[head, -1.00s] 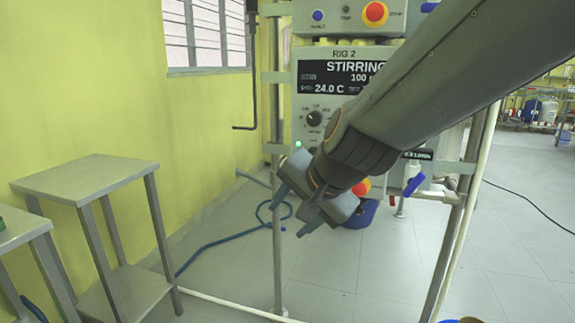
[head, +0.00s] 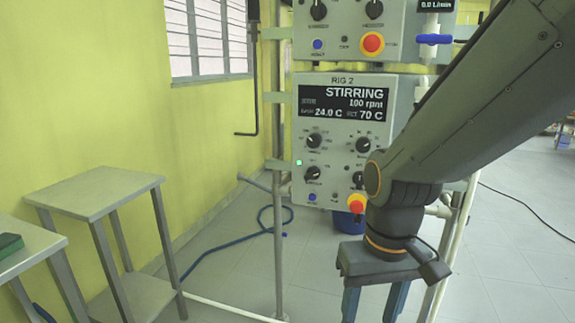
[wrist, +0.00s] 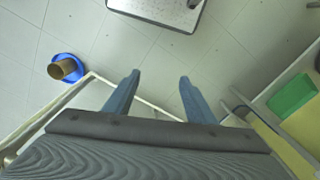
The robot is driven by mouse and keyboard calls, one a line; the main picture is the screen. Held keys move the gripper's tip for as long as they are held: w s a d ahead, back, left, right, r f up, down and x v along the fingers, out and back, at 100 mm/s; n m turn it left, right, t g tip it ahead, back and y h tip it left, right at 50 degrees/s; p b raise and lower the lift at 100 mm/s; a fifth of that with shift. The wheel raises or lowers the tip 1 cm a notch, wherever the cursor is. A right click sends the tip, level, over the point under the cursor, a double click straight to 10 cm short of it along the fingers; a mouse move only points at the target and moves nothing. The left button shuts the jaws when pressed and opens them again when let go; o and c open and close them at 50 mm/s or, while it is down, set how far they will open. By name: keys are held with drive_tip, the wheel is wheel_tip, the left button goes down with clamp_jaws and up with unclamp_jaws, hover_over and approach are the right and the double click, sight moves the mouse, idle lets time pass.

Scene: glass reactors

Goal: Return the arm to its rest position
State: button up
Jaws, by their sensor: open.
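My gripper (head: 375,300) hangs at the lower right of the head view, in front of the Rig 2 panel, and points down. Its two blue-grey fingers run off the bottom edge of that view. In the wrist view my gripper (wrist: 157,85) has its fingers spread wide with only floor between them, so it is open and empty. My arm crosses the right side of the head view and hides part of the rig behind it.
The Rig 2 control panel (head: 345,95) reads stirring 100 rpm. A grey side table (head: 100,182) stands at the left, beside a surface with a green block (head: 8,243). A blue hose (head: 230,240) lies on the floor. The wrist view shows a blue dish with a brown cylinder (wrist: 62,69).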

drive_tip(key=d+r+m+p, duration=0.1)
drive_tip(key=d+r+p, duration=0.4)
drive_tip(key=p, duration=0.4)
drive_tip(key=shift+s+d+r+m, duration=0.3)
drive_tip(key=shift+s+d, duration=0.05)
idle(1.2)
